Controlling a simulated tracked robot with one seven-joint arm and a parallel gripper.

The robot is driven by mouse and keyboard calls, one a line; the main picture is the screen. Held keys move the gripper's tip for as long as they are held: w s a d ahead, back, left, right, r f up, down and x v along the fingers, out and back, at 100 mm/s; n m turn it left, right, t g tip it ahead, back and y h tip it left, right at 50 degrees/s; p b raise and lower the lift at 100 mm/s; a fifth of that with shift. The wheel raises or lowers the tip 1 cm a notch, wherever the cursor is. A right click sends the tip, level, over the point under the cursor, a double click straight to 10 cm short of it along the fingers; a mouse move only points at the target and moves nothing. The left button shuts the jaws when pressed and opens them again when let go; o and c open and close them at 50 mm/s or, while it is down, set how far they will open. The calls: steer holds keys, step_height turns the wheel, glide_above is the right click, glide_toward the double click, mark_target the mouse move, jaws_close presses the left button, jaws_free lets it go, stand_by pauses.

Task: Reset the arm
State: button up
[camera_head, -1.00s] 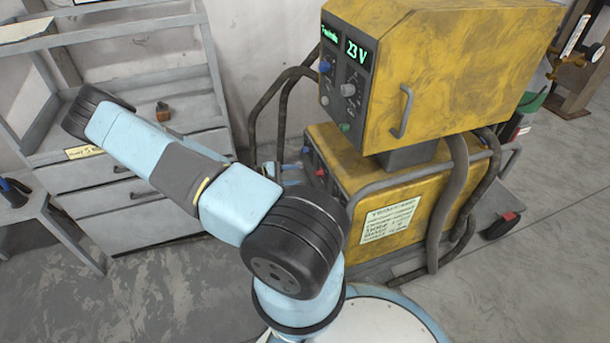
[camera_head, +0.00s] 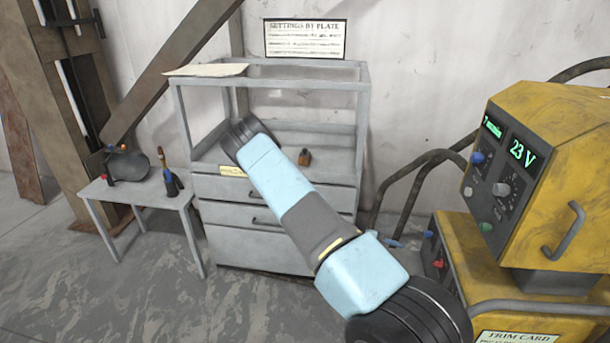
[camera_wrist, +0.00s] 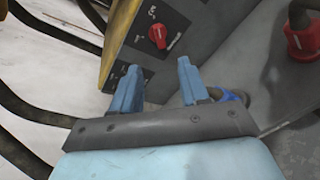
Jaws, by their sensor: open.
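My gripper (camera_wrist: 157,88) shows in the wrist view with its two blue fingers apart and nothing between them. Past the fingers is a dark panel with a red knob (camera_wrist: 158,36), on a yellow-edged machine. A blue part (camera_wrist: 232,97) sits just right of the right finger, partly hidden by it. In the head view my blue arm reaches up and left from the lower right, in front of the grey cabinet. My gripper cannot be made out there.
The yellow machine (camera_head: 560,150) with a "23 V" display stands at right. The grey drawer cabinet (camera_head: 268,245) stands at the wall, with a small brown bottle (camera_head: 304,157) on its top. A small table (camera_head: 140,192) holds tools at left. The floor at lower left is clear.

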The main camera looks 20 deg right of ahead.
steer(key=w+a+r+m+t+y, duration=0.1)
steer(key=a+r+t+y, duration=0.15)
steer(key=a+r, duration=0.5)
steer(key=w+a+r+m+t+y, duration=0.15)
steer(key=a+r+y, duration=0.25)
steer(key=r, duration=0.7)
steer(key=a+r+m+t+y, duration=0.1)
steer(key=a+r+m+y, duration=0.15)
steer(key=a+r, duration=0.5)
steer(key=s+a+r+n+t+y, duration=0.1)
steer(key=s+a+r+t, duration=0.3)
steer(key=s+r, duration=0.4)
steer(key=s+a+r+n+t+y, duration=0.1)
steer(key=s+a+r+t+y, duration=0.2)
steer(key=s+a+r, duration=0.4)
step_height(320, 180, up, 8)
steer(key=shift+s+r+t, duration=0.25)
steer(key=shift+s+t, duration=0.15)
steer(key=shift+s, duration=0.5)
steer(key=shift+s, duration=0.1)
